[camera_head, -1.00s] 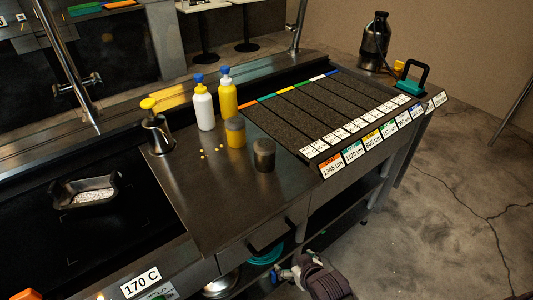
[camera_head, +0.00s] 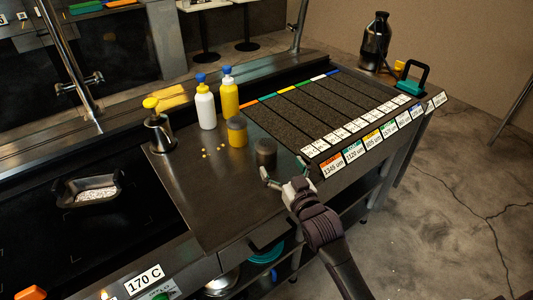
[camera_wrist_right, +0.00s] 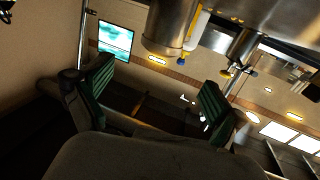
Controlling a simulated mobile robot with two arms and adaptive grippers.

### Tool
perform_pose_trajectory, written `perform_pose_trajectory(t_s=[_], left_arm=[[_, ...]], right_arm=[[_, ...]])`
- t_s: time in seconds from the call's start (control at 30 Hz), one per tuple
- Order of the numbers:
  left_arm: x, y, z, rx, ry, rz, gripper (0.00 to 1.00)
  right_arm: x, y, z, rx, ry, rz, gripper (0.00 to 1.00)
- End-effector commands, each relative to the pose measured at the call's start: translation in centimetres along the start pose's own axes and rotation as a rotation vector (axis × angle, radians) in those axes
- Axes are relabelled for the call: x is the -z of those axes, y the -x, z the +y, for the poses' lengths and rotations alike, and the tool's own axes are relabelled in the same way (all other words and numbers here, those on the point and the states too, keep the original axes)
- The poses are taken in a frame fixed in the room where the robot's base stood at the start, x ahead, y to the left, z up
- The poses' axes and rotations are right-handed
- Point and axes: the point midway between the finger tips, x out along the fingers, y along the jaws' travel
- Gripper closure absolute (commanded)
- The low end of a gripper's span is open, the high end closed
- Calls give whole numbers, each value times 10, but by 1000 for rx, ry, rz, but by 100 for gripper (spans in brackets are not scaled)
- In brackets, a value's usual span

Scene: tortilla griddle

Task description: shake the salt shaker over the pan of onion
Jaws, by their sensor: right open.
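A small dark shaker (camera_head: 265,152) with a grey top stands upright on the steel counter. A yellow-bodied shaker (camera_head: 236,131) with a grey lid stands just behind it to the left; I cannot tell which holds salt. My right gripper (camera_head: 284,170) is open and empty, with its green-padded fingers close in front of the dark shaker. In the right wrist view, the fingers (camera_wrist_right: 155,98) are spread, and a metallic cylinder (camera_wrist_right: 168,30) shows above them. The pan (camera_head: 66,202) with white chopped bits sits on the dark griddle at left. My left gripper is out of view.
A white bottle (camera_head: 206,110), a yellow bottle (camera_head: 228,98) and a steel pump dispenser (camera_head: 159,135) stand behind the shakers. A few yellow crumbs (camera_head: 213,150) lie on the counter. A dark panel with labelled strips (camera_head: 325,110) lies to the right.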

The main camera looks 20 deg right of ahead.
Motion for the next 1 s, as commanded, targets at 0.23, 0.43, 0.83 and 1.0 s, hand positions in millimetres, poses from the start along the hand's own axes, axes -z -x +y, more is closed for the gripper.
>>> perform_pose_trajectory(t_s=[0.23,0.43,0.83,1.0], left_arm=[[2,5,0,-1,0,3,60],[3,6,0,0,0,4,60],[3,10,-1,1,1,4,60],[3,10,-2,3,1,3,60]], right_arm=[[0,-44,0,-1,0,-2,4],[0,-57,0,0,0,-2,4],[-1,-106,-1,0,0,-4,4],[-1,-107,0,0,0,-3,4]])
